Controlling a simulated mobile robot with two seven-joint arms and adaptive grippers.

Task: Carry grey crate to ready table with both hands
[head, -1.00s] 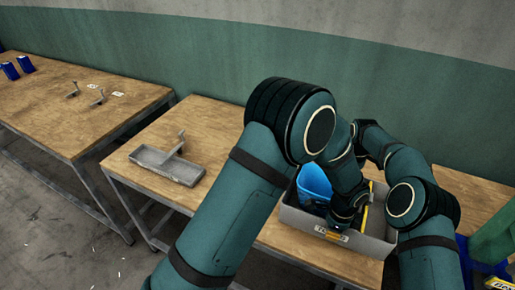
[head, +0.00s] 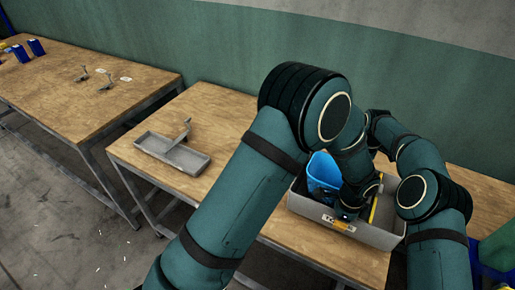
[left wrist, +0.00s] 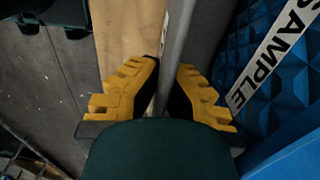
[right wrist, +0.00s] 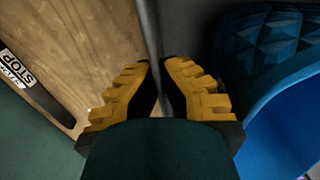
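The grey crate (head: 375,235) rests on the right-hand wooden table (head: 300,240). A blue container (head: 322,172) stands inside it, with a yellow item beside it. My left gripper (head: 346,212) is at the crate's near wall. In the left wrist view its yellow fingers (left wrist: 168,85) straddle the grey wall closely and appear shut on it. In the right wrist view, my right gripper's fingers (right wrist: 158,80) straddle another part of the crate wall and appear shut on it. My arms hide the right gripper in the head view. No label shows which table is the ready table.
A shallow grey tray (head: 165,152) with a bracket-like part lies on the same table, left of the crate. Another wooden table (head: 60,90) at left holds blue cans (head: 36,47) and small metal parts, with bare wood in front. A floor gap separates the tables. A green wall stands behind.

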